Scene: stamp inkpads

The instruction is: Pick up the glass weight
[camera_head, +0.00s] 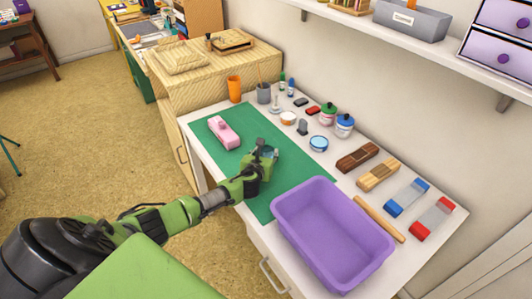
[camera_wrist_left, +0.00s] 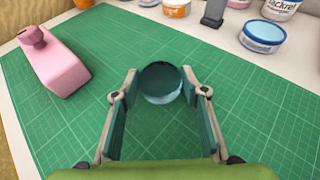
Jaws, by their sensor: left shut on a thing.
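The glass weight (camera_wrist_left: 161,84) is a round, clear, teal-tinted disc between the fingertips of my left gripper (camera_wrist_left: 160,92) in the left wrist view. The gripper is shut on it, one finger on each side. In the head view my left gripper (camera_head: 267,154) is over the right part of the green cutting mat (camera_head: 222,157), and the weight is mostly hidden by the fingers. I cannot tell whether the weight touches the mat. My right gripper is not in view.
A pink block with a knob (camera_head: 223,132) lies on the mat to the left. A purple bin (camera_head: 330,232) stands close on the right. Behind are jars (camera_head: 344,126), a blue-lidded tin (camera_head: 318,144), an orange cup (camera_head: 234,89) and wooden blocks (camera_head: 357,158). Bare mat surrounds the gripper.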

